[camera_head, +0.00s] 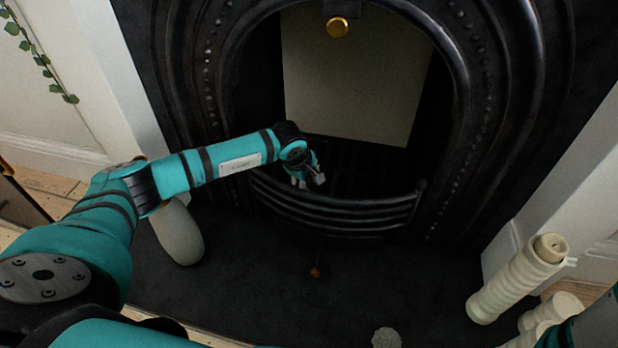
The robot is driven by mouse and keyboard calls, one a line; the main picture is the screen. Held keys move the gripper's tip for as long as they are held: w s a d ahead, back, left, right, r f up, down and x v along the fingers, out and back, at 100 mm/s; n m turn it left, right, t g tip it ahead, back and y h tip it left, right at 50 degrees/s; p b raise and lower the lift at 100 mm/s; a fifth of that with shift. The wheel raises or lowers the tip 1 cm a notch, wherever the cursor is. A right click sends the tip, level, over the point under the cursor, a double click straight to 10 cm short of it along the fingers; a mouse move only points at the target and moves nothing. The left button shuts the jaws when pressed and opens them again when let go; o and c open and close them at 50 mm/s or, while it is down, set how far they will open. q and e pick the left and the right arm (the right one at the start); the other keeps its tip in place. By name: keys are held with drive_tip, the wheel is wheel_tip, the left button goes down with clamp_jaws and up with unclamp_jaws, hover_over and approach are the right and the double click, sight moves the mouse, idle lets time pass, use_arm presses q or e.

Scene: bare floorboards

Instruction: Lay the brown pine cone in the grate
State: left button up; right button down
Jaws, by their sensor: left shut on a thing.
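The grate (350,222) is a black curved set of bars at the front of the dark fireplace opening. My left gripper (308,180) reaches in from the left and is over the left part of the grate, just behind or above its front bars. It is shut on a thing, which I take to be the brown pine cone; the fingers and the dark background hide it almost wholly. Whether it touches the grate cannot be told. My right gripper is out of view; only a bit of my right arm shows at the lower right corner.
A pale panel (350,75) stands at the back of the fireplace. A pale rounded vase (178,232) stands under my left arm. Ribbed cream columns (518,278) stand at the right. A grey roundish object (386,338) lies on the dark hearth (330,300), otherwise mostly clear.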

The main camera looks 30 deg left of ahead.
use_arm(q)
drive_tip(key=shift+f, duration=0.15)
drive_tip(key=o, duration=1)
